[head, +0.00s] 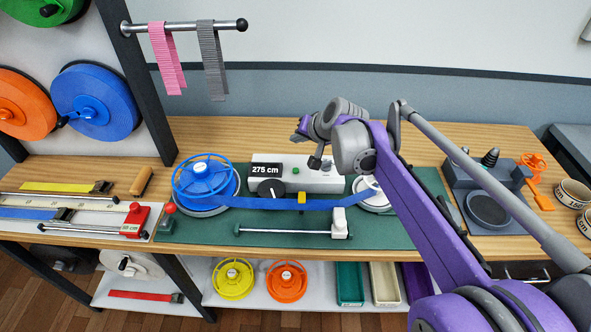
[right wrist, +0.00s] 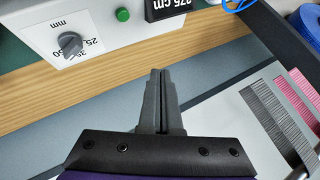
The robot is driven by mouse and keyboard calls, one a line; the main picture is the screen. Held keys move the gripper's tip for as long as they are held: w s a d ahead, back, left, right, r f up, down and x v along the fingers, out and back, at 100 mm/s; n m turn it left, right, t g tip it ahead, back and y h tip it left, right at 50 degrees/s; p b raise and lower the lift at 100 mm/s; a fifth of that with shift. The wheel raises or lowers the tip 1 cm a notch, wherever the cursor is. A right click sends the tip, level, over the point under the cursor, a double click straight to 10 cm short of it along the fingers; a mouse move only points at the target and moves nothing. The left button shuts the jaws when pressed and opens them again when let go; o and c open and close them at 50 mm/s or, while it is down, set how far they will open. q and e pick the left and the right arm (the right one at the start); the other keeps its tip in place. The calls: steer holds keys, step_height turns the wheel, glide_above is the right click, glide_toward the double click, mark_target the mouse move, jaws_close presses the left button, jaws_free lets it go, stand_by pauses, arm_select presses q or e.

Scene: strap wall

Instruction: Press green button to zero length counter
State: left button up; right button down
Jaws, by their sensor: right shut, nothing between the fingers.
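The length counter (head: 318,184) is a light grey box on the green mat, with a dark display (head: 266,169) reading 275 cm. The small green button (head: 295,170) sits on its face, just right of the display. In the right wrist view the green button (right wrist: 123,14) shows near the top edge, beside the partly cut-off display (right wrist: 168,6). My right gripper (head: 298,132) is above and behind the counter, apart from the button. Its fingers (right wrist: 162,73) are shut and empty. My left gripper is not in view.
A blue strap (head: 262,203) runs from a blue reel (head: 205,178) in front of the counter. A grey knob (right wrist: 69,43) is on the box. Pink (head: 167,60) and grey straps (head: 212,62) hang from a rail at the upper left. Bare wood lies behind the counter.

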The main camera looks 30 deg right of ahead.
steer(key=b, duration=0.6)
glide_above(296, 171)
steer(key=f, duration=0.7)
steer(key=shift+s+f, duration=0.3)
steer(key=shift+s, duration=0.05)
steer(key=shift+f, duration=0.6)
steer(key=shift+f, duration=0.1)
stand_by(0.5)
steer(key=shift+f, duration=0.3)
steer(key=shift+f+b, duration=0.35)
steer(key=shift+f, duration=0.15)
stand_by(0.6)
stand_by(0.3)
steer(key=shift+r+p, duration=0.85)
steer(key=shift+r, duration=0.1)
